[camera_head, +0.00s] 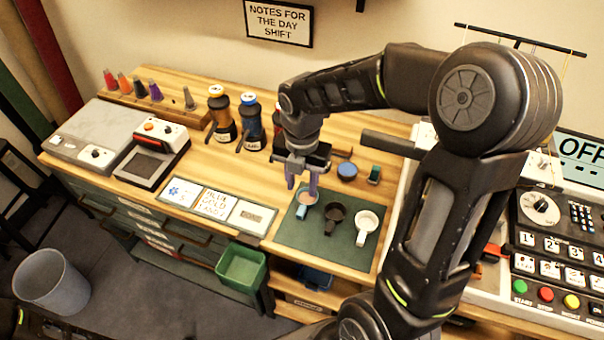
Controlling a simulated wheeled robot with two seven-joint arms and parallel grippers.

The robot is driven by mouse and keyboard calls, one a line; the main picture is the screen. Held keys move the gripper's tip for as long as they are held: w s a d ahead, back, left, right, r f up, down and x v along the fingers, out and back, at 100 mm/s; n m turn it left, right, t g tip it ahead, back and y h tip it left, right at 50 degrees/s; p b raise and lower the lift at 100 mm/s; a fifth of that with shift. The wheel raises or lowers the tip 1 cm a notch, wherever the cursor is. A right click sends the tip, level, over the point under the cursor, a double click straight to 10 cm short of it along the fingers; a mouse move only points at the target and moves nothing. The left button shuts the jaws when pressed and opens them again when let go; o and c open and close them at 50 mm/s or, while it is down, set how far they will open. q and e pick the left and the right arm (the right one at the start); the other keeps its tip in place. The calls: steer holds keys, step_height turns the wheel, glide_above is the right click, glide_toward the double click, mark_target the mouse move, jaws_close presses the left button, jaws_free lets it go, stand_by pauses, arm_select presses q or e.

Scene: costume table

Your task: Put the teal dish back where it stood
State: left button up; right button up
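A small pale blue dish (303,210) with a short handle sits at the left of the dark green mat (322,245); it is the closest thing to a teal dish that I see. A dark brown dish (334,213) and a white dish (367,222), both handled, stand to its right on the mat. My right gripper (302,189) points down just over the pale blue dish, its two fingers apart. The right finger overlaps the dish's rim in the picture; I cannot tell if it touches.
Behind the mat are a blue round pot (347,171) and a small green object (375,174). Label cards (215,203) lie to the left. Bottles (221,115) stand behind. A control panel (560,250) fills the right. A green bin (241,266) sits below the front edge.

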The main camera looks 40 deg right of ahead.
steer(key=shift+r, duration=1.75)
steer(key=shift+f, duration=0.1)
